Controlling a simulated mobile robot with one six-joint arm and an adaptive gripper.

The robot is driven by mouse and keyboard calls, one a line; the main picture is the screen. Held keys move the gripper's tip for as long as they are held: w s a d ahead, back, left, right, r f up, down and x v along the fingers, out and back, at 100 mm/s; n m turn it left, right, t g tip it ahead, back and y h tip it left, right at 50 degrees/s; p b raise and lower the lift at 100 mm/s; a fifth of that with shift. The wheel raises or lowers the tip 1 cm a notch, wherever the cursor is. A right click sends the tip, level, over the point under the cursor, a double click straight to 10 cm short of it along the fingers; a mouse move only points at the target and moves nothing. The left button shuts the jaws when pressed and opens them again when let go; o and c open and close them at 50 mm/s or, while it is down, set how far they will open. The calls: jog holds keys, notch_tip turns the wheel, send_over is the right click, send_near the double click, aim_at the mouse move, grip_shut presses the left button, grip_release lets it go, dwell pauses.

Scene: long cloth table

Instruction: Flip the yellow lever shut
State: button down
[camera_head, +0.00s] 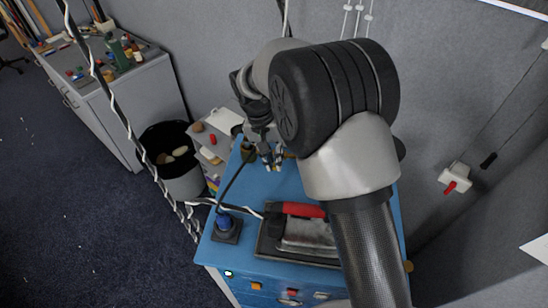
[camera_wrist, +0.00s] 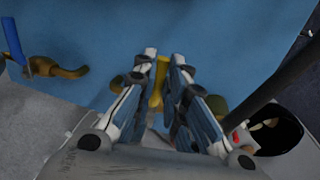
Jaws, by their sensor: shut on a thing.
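My gripper (camera_head: 270,160) is low over the far end of the blue worktop (camera_head: 285,184), partly covered by my arm in the head view. In the wrist view its two fingers (camera_wrist: 164,60) are closed around the yellow lever (camera_wrist: 158,80), a narrow upright strip between them. Brass-coloured parts (camera_wrist: 216,106) show beside and behind the fingers. The fingers hide much of the lever and its valve, so I cannot tell the lever's angle to the valve body.
Another brass valve (camera_wrist: 62,71) with a blue handle (camera_wrist: 13,42) is at the left of the wrist view. A black-lined bin (camera_head: 184,187) stands left of the worktop.

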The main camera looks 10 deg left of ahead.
jog(key=c, duration=1.6)
grip_release()
jog(key=shift+c, duration=0.2)
notch_tip(320, 180, up, 12)
jog(key=a, duration=0.2)
jog(key=shift+a, duration=0.2)
jog(key=shift+w+f, duration=0.1)
